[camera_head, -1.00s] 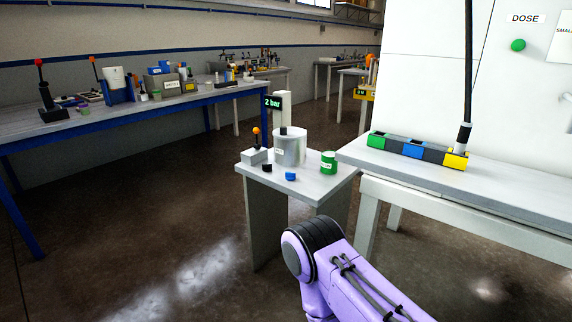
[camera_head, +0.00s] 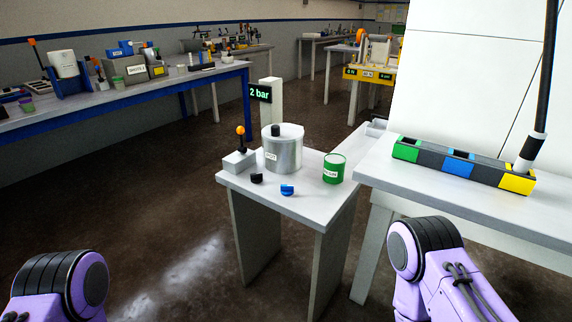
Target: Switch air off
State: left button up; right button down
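On a small grey table (camera_head: 310,202) stands a grey box with an upright lever (camera_head: 240,142) topped by an orange ball. A grey cylindrical pot (camera_head: 284,152) with a black knob on its lid stands to its right. Behind them a black sign reading "2 bar" (camera_head: 260,93) in green is fixed to a light post (camera_head: 277,105). No label naming the air control can be read. Purple links of both my arms show at the bottom edge, but neither gripper is in view.
A green can (camera_head: 334,168), a black knob-like piece (camera_head: 257,178) and a blue one (camera_head: 287,189) are on the small table. At right, a bench (camera_head: 440,205) carries a green, blue and yellow block rack (camera_head: 463,164). A blue-framed bench (camera_head: 130,95) stands left. Floor between is clear.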

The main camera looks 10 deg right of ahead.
aim_at(256, 178)
jog(key=u, duration=0.3)
jog(key=i, duration=0.85)
jog(key=u, duration=0.5)
